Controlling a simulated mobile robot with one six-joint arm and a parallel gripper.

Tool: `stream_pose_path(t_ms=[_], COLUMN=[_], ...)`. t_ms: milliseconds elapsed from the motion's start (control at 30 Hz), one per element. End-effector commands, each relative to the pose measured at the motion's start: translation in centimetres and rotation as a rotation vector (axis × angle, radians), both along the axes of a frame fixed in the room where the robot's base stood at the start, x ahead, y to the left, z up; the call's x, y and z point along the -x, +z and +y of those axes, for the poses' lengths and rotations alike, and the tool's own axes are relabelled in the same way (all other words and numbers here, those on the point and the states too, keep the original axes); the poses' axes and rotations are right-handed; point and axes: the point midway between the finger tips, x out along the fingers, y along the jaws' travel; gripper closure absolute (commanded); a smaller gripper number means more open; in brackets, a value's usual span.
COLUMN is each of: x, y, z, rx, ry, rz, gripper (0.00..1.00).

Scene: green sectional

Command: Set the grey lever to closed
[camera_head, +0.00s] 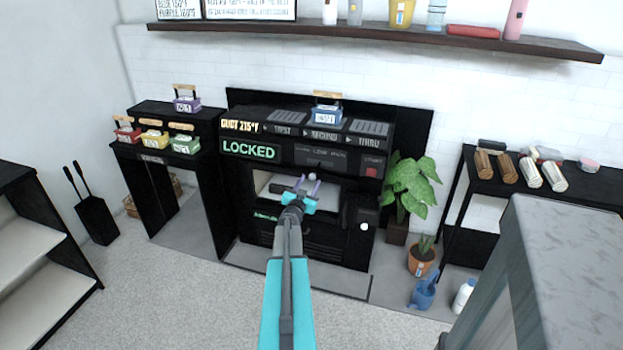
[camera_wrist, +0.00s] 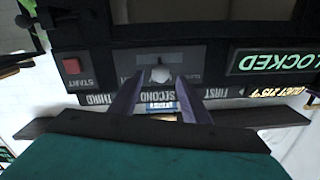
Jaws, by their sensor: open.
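A pale grey round knob (camera_head: 312,177) shows at the front of the black machine, just beyond my gripper. In the wrist view the same-looking knob (camera_wrist: 160,75) stands in front of a grey panel with faint lettering. My gripper (camera_head: 308,186) is open, with purple fingers. In the wrist view its fingertips (camera_wrist: 160,78) appear on either side of the knob; I cannot tell how deep they reach, and no grip shows. A second white knob (camera_head: 364,227) sits at the machine's lower right. I cannot read any "closed" mark or the lever's position.
The machine's green display (camera_head: 250,150) reads LOCKED; a red START button (camera_head: 371,172) is at the right. A blue box (camera_head: 326,114) stands on top. A leafy plant (camera_head: 410,185) stands to the right, and a grey counter (camera_head: 565,260) fills the near right.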

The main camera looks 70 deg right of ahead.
Motion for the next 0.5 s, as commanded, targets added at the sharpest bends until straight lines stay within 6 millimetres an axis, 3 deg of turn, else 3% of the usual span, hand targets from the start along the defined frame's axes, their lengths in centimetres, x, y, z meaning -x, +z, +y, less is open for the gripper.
stream_pose_path(t_ms=[500], x=[-0.4], y=[0.0], z=[-4.4], rx=[0.001], ry=[0.0], rz=[0.0], gripper=[0.57])
